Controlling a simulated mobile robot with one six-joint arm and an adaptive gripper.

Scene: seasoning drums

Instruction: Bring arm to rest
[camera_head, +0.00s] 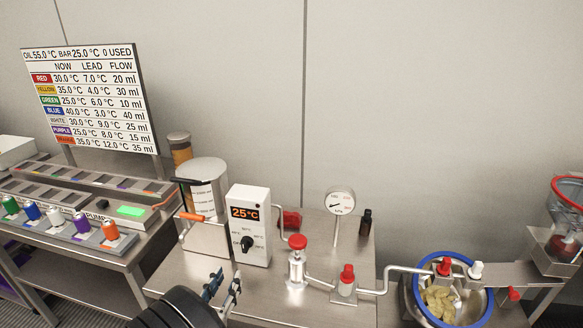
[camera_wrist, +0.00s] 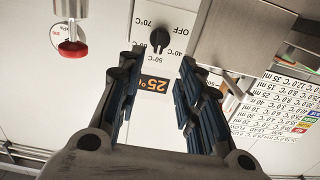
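My gripper (camera_head: 224,288) is at the bottom of the head view, in front of the steel bench, with my dark arm behind it. In the wrist view my gripper (camera_wrist: 159,62) has its two dark blue fingers spread apart with nothing between them. The wrist picture is upside down. Beyond the fingers is the white temperature box (camera_head: 260,236), with a black dial and an orange 25 °C display. It also shows in the wrist view (camera_wrist: 140,62). The fingers appear apart from the box.
A steel tank (camera_head: 204,190) stands left of the box. A red-topped valve (camera_head: 297,262), pipes and a gauge (camera_head: 340,204) stand to the right. A blue-rimmed drum (camera_head: 406,293) holds chips. Coloured bottles (camera_head: 80,224) and a sign board (camera_head: 88,100) are at left.

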